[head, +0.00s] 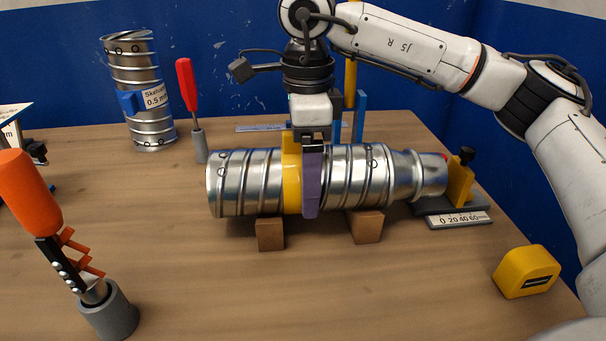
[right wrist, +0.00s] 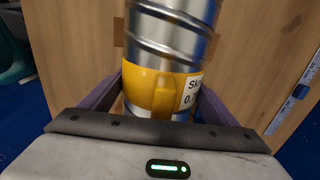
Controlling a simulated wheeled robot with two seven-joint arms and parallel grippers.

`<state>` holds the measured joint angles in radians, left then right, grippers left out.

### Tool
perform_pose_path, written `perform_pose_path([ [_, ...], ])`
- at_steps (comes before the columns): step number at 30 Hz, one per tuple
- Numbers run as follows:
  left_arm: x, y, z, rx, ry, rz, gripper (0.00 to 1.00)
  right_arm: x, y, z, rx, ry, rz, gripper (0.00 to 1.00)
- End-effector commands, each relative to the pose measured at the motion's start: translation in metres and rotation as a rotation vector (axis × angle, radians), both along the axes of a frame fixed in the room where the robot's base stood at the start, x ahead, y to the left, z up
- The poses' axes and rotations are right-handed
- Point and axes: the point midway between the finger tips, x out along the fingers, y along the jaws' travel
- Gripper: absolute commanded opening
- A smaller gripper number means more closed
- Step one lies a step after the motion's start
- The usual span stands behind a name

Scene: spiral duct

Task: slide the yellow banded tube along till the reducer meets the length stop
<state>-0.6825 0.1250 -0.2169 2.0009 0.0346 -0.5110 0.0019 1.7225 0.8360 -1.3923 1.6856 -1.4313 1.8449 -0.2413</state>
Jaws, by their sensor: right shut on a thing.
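The yellow banded tube (head: 245,182) is a silvery ribbed duct lying level across two wooden blocks. Its yellow band (head: 291,180) also shows in the right wrist view (right wrist: 145,88), with a raised tab and a partly hidden label. The tapered reducer (head: 415,175) is at the tube's right end. The length stop (head: 461,184), a yellow upright with a black knob, stands at the reducer's open end; I cannot tell whether they touch. My right gripper (head: 312,180) comes down from above, its purple fingers shut around the tube just right of the band. My left gripper is not in view.
Wooden blocks (head: 270,234) (head: 366,226) support the tube. A scale plate (head: 460,220) lies before the stop, with a yellow tape measure (head: 527,271) front right. An upright duct (head: 150,100), red-handled tool (head: 186,85) and orange-handled tool (head: 30,190) stand left. The front middle is clear.

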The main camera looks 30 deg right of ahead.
Motion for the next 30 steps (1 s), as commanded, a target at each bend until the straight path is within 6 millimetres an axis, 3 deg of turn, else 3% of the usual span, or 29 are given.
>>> perform_pose_path([
  [30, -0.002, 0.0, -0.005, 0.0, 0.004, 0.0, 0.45, -0.011, -0.023, 0.001, 0.0, -0.002, -0.001, 0.47],
])
